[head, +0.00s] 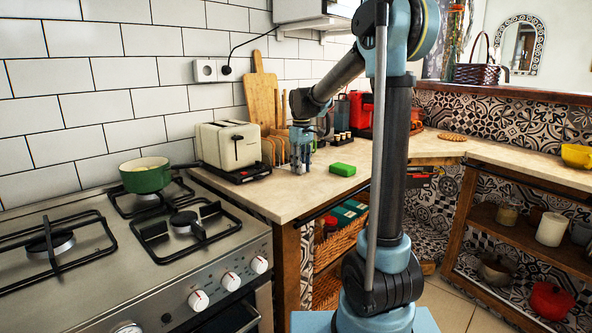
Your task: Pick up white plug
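My gripper (301,166) points down at the counter (290,204), between the toaster and a green block. Its fingers reach close to the counter top. They are too small here to tell whether they are open or shut, or whether anything is between them. I cannot make out a loose white plug; one may be hidden at the fingers. A white double wall socket (205,70) is on the tiles at the back, with a dark plug (226,70) and cord at its right side.
A cream toaster (231,144) stands left of my gripper, and a green block (342,169) lies to its right. Wooden boards (262,100) lean behind. A green pot (146,176) sits on the stove (110,290). The counter's front part is clear.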

